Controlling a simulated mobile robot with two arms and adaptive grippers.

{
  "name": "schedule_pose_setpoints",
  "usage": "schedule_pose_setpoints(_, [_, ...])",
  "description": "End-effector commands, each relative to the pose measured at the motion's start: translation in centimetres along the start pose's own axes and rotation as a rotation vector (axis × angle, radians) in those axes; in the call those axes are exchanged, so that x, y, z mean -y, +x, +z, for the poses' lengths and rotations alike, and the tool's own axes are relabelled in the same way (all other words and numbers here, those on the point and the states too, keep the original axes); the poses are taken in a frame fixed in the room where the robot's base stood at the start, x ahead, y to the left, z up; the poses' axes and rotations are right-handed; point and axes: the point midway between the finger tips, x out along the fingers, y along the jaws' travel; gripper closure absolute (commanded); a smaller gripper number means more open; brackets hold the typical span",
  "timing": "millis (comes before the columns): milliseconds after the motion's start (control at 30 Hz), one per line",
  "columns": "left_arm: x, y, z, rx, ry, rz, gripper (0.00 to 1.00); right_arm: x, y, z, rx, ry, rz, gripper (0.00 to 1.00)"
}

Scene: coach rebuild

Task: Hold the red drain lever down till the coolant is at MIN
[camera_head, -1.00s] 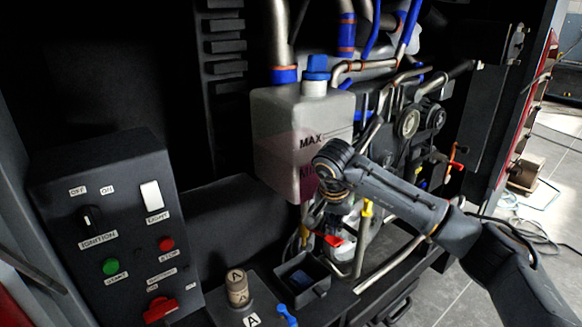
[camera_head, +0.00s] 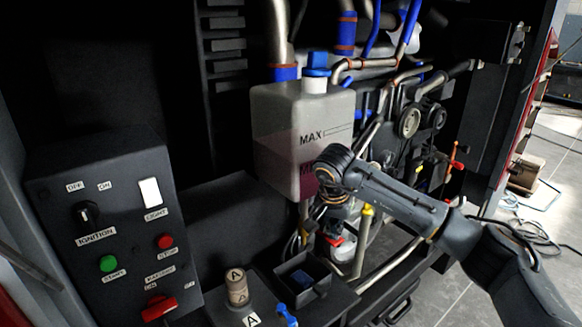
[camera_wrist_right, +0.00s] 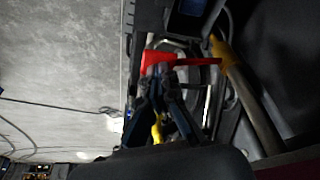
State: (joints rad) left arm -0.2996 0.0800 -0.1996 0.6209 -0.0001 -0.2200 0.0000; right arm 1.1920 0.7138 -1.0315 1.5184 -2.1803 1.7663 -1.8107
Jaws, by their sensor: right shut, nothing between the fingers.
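The coolant tank (camera_head: 272,120) is a translucent white box with a blue cap, MAX and MIN marks on its front. Pink coolant shows in its lower part, around the MIN mark; my wrist partly hides that mark. The red drain lever (camera_head: 334,241) is below the tank, and shows as a red bar in the right wrist view (camera_wrist_right: 193,62). My right gripper (camera_wrist_right: 163,72) is shut and empty, its fingertips at the red lever, seemingly against it; contact is hard to confirm. My left gripper is not in view.
A control box (camera_head: 110,215) with switches and buttons stands at left. An open black bin (camera_head: 302,283) and a cork-like cylinder marked A (camera_head: 236,285) are in front. A yellow-topped pipe (camera_head: 366,225) stands beside the lever. Hoses and pulleys crowd the right.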

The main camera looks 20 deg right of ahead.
Motion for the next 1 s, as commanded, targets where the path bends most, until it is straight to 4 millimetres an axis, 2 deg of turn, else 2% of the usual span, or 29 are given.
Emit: schedule_pose_setpoints(1000, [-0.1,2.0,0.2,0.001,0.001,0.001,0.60,0.0,2.8,0.9,0.000,0.000,0.000,1.00])
